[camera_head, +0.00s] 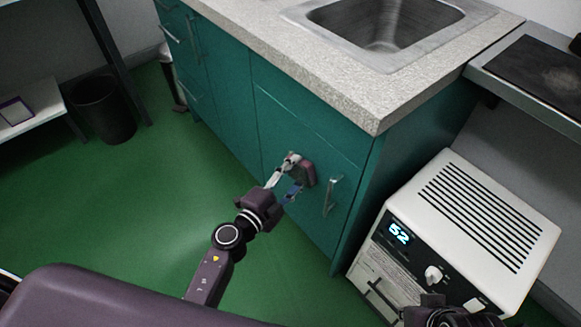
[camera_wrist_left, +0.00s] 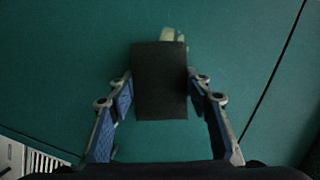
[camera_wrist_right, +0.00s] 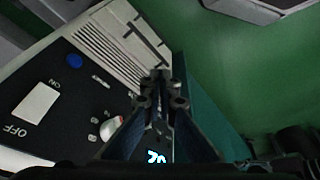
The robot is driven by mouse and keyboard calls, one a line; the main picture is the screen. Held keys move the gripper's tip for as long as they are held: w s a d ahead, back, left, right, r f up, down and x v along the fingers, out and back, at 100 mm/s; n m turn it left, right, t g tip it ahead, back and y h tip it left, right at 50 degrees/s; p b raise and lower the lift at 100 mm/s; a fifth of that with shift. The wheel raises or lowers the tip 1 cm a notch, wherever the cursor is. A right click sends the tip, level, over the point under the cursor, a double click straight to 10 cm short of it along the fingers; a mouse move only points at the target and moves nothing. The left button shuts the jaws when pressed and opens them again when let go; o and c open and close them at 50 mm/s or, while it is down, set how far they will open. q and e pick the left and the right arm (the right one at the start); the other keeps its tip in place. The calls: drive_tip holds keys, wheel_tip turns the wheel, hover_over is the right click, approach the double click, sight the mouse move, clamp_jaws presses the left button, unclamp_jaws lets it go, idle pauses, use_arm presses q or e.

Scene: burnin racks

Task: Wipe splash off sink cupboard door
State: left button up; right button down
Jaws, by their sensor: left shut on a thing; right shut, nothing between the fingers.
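The teal sink cupboard door (camera_head: 285,120) has a metal handle (camera_head: 332,195) near its right edge. My left gripper (camera_head: 297,177) is shut on a dark block-shaped wiping pad (camera_wrist_left: 160,80) in front of the door. The pad's outer end is at or very close to the door; I cannot tell whether it touches. A pale cream splash (camera_wrist_left: 174,36) shows on the door just beyond the pad in the left wrist view, partly hidden by it. My right gripper (camera_wrist_right: 160,92) is shut and empty, above the white appliance's control panel.
A grey speckled counter (camera_head: 300,60) with a steel sink (camera_head: 385,25) overhangs the door. A white appliance (camera_head: 470,230) with a "52" display stands right of the cupboard. A black bin (camera_head: 104,110) and low shelf (camera_head: 30,125) are at left. Green floor (camera_head: 130,210) is clear.

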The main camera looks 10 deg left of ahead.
sight(287, 150)
use_arm(q)
drive_tip(key=shift+s+d, duration=0.15)
drive_tip(key=shift+d, duration=0.25)
use_arm(e)
drive_tip(key=shift+w+r, duration=0.1)
